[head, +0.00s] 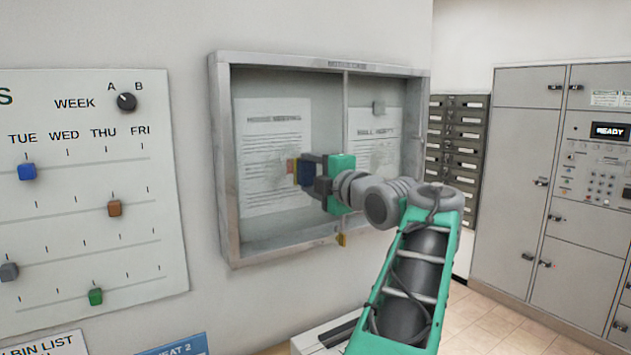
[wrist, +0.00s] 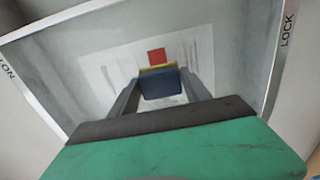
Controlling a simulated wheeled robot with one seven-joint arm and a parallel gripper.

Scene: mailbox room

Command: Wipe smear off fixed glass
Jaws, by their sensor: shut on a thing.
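The notice case (head: 222,165) hangs on the wall, with a left and a right pane divided by a vertical bar. My gripper (head: 310,172) is in front of the left pane, shut on a dark blue block with a yellow edge (head: 304,172). In the wrist view the blue block (wrist: 160,85) sits between the fingers. A red-orange patch (wrist: 157,55) shows just beyond the yellow edge; I cannot tell whether it belongs to the block. Faint greyish blotches show over the left notice (head: 262,150) and the right notice (head: 384,155). Contact with the glass cannot be told.
A board with sliders (head: 80,185) and a knob (head: 127,101) is on the wall at left.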

